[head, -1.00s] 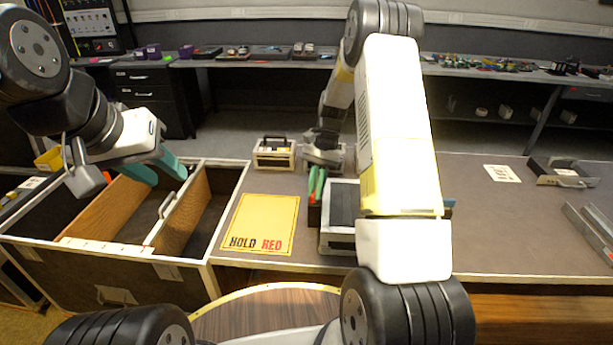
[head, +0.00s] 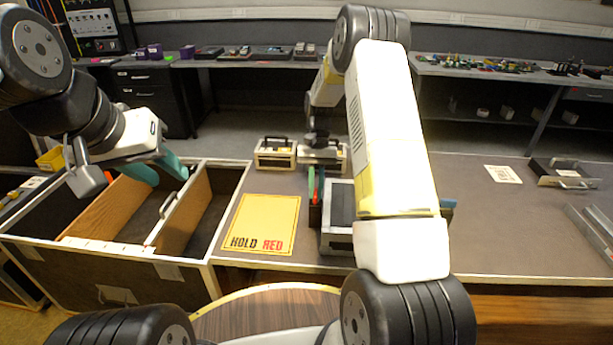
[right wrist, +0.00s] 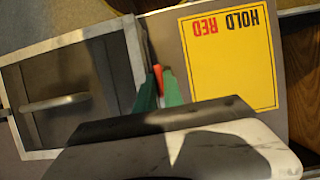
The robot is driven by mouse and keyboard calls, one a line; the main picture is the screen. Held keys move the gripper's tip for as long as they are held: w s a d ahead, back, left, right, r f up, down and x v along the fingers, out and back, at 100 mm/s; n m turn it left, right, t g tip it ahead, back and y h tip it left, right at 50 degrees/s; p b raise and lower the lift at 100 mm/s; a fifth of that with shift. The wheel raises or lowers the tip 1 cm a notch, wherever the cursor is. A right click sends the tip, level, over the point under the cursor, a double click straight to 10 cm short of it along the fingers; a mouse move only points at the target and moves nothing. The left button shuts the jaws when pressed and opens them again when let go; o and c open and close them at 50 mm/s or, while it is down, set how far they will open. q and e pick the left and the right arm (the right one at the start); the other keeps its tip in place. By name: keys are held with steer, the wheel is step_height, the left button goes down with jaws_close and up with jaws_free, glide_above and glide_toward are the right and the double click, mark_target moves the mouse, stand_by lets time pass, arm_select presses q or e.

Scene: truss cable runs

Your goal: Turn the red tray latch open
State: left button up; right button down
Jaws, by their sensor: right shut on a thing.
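The red tray latch (right wrist: 158,78) shows as a small red piece between the green fingers of my right gripper (right wrist: 160,90) in the right wrist view. The gripper is shut on it, and its fingers hide most of the latch. In the head view my right gripper (head: 316,184) points down at the left side of a grey tray (head: 337,240), which my right arm partly covers. The tray's handle (right wrist: 56,103) shows in the right wrist view. My left gripper (head: 165,172) has its teal fingers apart and is empty, above the divided case at left.
A yellow HOLD RED card (head: 262,222) lies left of the tray. The divided case (head: 205,258) has wooden partitions. Two small boxes with handles, one of them here (head: 275,154), stand behind.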

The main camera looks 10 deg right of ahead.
steer(key=c, duration=1.5)
jaws_free()
steer(key=shift+o, duration=0.2)
steer(key=v, duration=0.7)
steer(key=shift+w+r, duration=0.2)
steer(key=shift+r, duration=0.2)
